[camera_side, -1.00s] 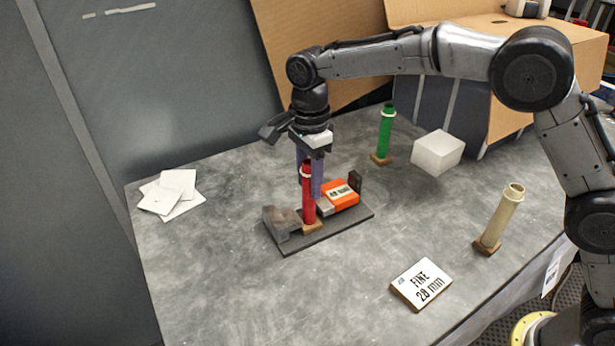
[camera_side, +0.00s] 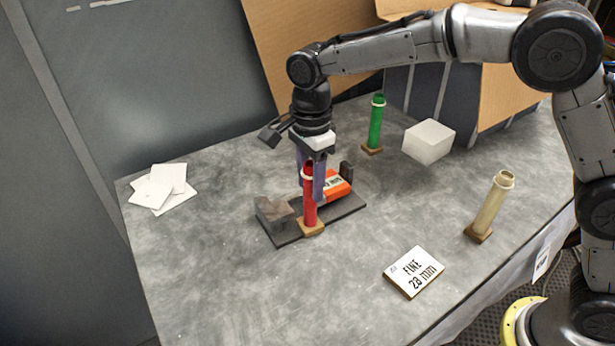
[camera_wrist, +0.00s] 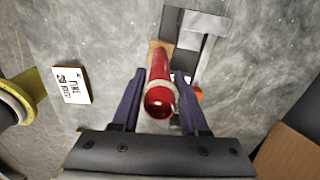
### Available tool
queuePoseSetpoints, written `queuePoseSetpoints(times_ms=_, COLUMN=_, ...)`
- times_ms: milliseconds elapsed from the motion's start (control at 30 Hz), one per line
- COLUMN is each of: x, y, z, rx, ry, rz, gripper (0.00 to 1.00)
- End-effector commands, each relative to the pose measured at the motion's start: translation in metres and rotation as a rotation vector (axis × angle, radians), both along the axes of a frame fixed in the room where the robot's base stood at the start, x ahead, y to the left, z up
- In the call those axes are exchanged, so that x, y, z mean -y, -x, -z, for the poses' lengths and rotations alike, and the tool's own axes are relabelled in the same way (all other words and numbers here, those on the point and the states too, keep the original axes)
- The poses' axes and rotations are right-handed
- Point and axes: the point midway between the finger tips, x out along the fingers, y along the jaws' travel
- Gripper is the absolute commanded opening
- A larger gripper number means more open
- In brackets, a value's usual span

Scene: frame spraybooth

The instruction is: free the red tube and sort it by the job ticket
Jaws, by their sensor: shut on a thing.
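The red tube (camera_side: 310,200) stands on a small tan foot (camera_side: 312,228) at the front edge of a dark fixture plate (camera_side: 285,239). My gripper (camera_wrist: 158,98) is shut on the tube, with a purple finger on either side; its cream ring and open top show between them in the wrist view. The job ticket (camera_side: 414,270) reads "FINE 28 mm".
A green tube (camera_side: 376,122) stands on a tan foot at the back. A cream tube (camera_side: 492,203) stands at the right. A white box (camera_side: 428,141) is between them. White sheets (camera_side: 160,188) lie at the left. The table front left is clear.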

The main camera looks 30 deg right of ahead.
Motion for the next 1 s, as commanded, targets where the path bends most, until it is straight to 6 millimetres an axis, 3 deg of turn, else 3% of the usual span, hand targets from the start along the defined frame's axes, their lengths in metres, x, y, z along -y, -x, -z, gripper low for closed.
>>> queuePoseSetpoints(times_ms=500, x=-0.001, y=0.018, z=-0.001, rx=0.001, ry=-0.001, rz=0.000, gripper=0.00)
queuePoseSetpoints(times_ms=1000, x=-0.001, y=0.018, z=-0.004, rx=0.002, ry=-0.001, rz=0.000, gripper=0.00)
